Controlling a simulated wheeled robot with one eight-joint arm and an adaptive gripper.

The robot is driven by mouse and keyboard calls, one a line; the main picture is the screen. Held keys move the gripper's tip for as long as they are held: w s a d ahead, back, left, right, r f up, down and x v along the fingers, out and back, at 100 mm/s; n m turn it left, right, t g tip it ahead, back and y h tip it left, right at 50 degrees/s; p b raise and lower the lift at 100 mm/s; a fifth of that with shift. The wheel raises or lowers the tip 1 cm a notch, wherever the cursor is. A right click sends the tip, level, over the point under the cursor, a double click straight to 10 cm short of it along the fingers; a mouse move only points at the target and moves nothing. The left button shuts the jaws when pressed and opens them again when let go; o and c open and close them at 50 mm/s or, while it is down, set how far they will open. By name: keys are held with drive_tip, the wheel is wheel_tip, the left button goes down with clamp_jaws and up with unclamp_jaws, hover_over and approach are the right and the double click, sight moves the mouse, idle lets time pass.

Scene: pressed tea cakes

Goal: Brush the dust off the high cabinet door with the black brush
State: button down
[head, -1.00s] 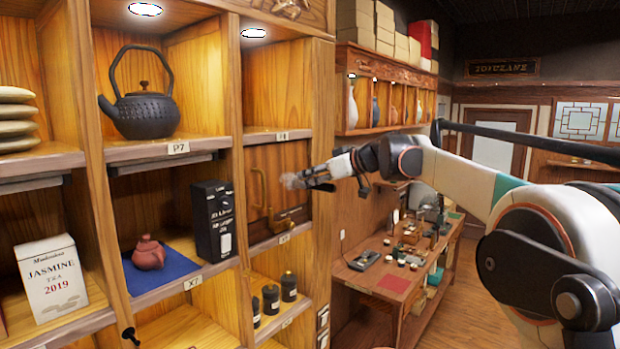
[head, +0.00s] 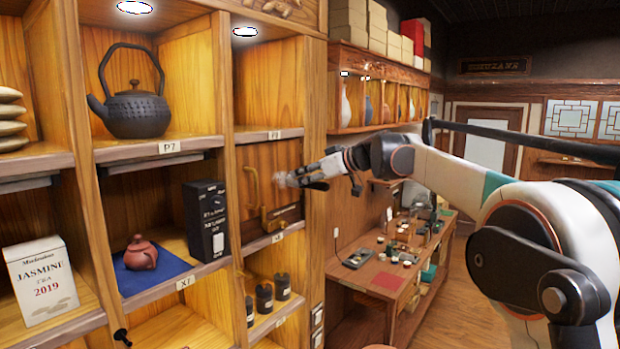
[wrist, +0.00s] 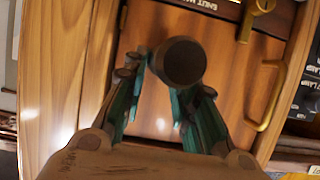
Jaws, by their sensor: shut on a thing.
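The high cabinet door (head: 286,190) is a brown wooden panel in the right column of the shelf wall, with a brass pull handle (head: 251,187). In the wrist view the door (wrist: 232,62) fills the middle, its handle to the right. My gripper (head: 312,178) is in front of the door's right side. In the wrist view my gripper (wrist: 167,85) is shut on the black brush (wrist: 183,62), seen as a dark round end between the fingers. A pale, blurred tip (head: 284,180) shows at the gripper's front, close to the door; I cannot tell contact. No dust can be made out.
A black iron teapot (head: 135,108) stands upper left. A dark box (head: 207,220) and red clay pot (head: 140,253) stand left of the door. Several black canisters (head: 264,298) stand below. A work table (head: 400,285) is behind; floor at right is open.

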drive_tip(key=s+a, duration=0.1)
drive_tip(key=s, duration=0.1)
drive_tip(key=s+a, duration=0.2)
drive_tip(key=s+a+r, duration=0.1)
drive_tip(key=shift+s+a+b, duration=0.25)
drive_tip(key=shift+s+b, duration=0.15)
idle(4.3)
drive_tip(key=s+d, duration=0.3)
drive_tip(key=d, duration=0.1)
drive_tip(key=shift+s+d+b, duration=0.35)
drive_tip(key=shift+d+b, duration=0.05)
drive_tip(key=shift+b, duration=0.05)
idle(0.4)
